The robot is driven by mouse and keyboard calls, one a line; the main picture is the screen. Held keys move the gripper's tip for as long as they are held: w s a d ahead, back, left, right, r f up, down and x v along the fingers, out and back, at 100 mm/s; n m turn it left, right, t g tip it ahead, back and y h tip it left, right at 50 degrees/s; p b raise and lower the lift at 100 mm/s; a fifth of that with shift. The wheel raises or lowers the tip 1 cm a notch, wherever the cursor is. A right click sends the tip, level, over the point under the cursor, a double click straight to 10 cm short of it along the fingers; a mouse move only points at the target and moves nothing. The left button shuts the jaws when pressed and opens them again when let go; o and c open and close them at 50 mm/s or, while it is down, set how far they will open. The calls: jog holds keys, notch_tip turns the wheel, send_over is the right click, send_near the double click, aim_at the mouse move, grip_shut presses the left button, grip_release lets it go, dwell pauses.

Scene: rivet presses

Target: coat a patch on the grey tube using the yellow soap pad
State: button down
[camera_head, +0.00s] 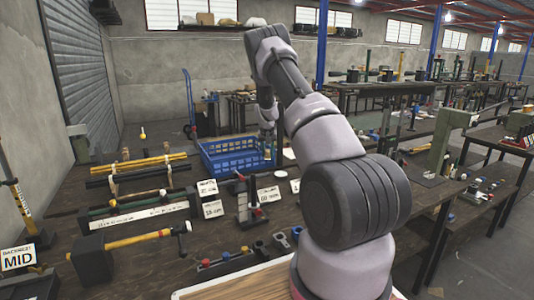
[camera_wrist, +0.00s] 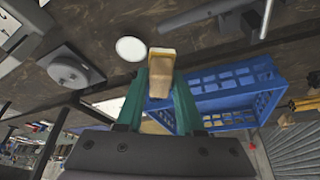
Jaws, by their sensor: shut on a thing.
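My gripper (camera_wrist: 160,88) has green fingers and is shut on the yellow soap pad (camera_wrist: 162,60), a small tan-yellow block that sticks out past the fingertips in the wrist view. In the head view my gripper (camera_head: 267,130) is small and far off, at the blue crate's right side. I cannot single out the grey tube with certainty. Several long bars lie on racks at the left of the table in the head view, one of them dark (camera_head: 135,174).
A blue crate (camera_head: 222,164) stands on the table by my gripper; it also shows in the wrist view (camera_wrist: 225,115).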

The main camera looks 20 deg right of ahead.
jog(key=shift+f, duration=3.6)
jog(key=shift+a+f, duration=0.1)
jog(key=shift+a, duration=0.3)
jog(key=shift+s+a, duration=0.1)
jog(key=shift+a, duration=1.5)
jog(key=shift+d, duration=0.25)
jog(key=shift+d+f, duration=0.2)
jog(key=shift+d, duration=0.65)
jog(key=shift+d+f, duration=0.2)
jog(key=shift+d, duration=0.65)
notch_tip(320, 180, up, 9)
jog(key=shift+r, duration=0.1)
